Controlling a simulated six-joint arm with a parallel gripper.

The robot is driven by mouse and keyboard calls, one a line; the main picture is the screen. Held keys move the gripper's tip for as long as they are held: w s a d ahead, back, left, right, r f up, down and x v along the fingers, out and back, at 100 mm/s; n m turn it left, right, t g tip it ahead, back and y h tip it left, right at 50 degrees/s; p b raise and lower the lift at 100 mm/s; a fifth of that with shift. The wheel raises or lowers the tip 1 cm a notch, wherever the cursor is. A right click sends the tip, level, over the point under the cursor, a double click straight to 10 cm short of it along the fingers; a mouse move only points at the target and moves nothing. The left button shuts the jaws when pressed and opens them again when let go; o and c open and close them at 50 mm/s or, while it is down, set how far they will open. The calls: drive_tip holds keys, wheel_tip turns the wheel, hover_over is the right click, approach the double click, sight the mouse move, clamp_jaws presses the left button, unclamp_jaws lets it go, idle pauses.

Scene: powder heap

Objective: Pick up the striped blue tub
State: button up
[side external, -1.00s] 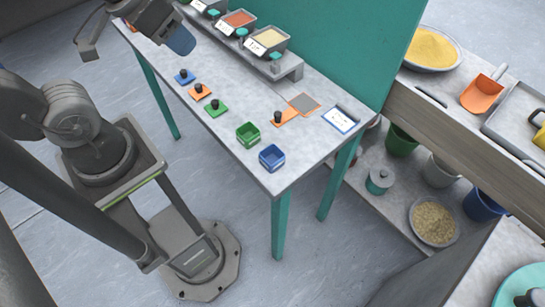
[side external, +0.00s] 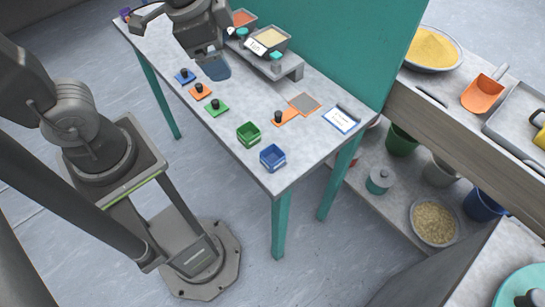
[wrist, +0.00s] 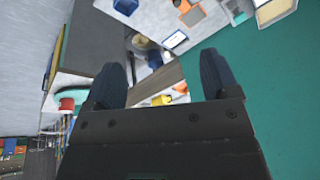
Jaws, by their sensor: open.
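The striped blue tub (side external: 273,158) stands upright on the grey table near its front right corner in the side view, a small square open tub with a pale band. A blue tub shape, cut off by the top edge, shows in the wrist view (wrist: 125,6). My gripper (side external: 214,68) is open over the back left part of the table, well apart from the tub. Its two dark blue fingers show in the wrist view (wrist: 162,80) with nothing held between them.
A green tub (side external: 248,134) stands just left of the blue one. Knobbed pads in blue (side external: 185,76), orange (side external: 200,91) and green (side external: 217,108) line the front edge. A raised shelf (side external: 286,70) with trays and a teal panel (side external: 350,45) stand behind.

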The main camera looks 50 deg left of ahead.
drive_tip(key=w+d+f+m+g, duration=0.2)
drive_tip(key=w+d+f+m, duration=0.1)
drive_tip(key=d+f+m, duration=0.15)
drive_tip(key=m+g, duration=0.1)
drive_tip(key=m, duration=0.6)
hover_over(272, 162)
wheel_tip(272, 162, down, 7)
drive_tip(key=shift+y, duration=0.3)
wheel_tip(272, 162, down, 9)
drive_tip(key=shift+s+r, duration=0.15)
drive_tip(key=shift+r, duration=0.05)
drive_tip(key=shift+w+f, duration=0.2)
drive_tip(key=shift+f, duration=2.45)
drive_tip(key=shift+c, duration=0.2)
drive_tip(key=c, duration=1)
drive_tip(key=shift+r, duration=0.15)
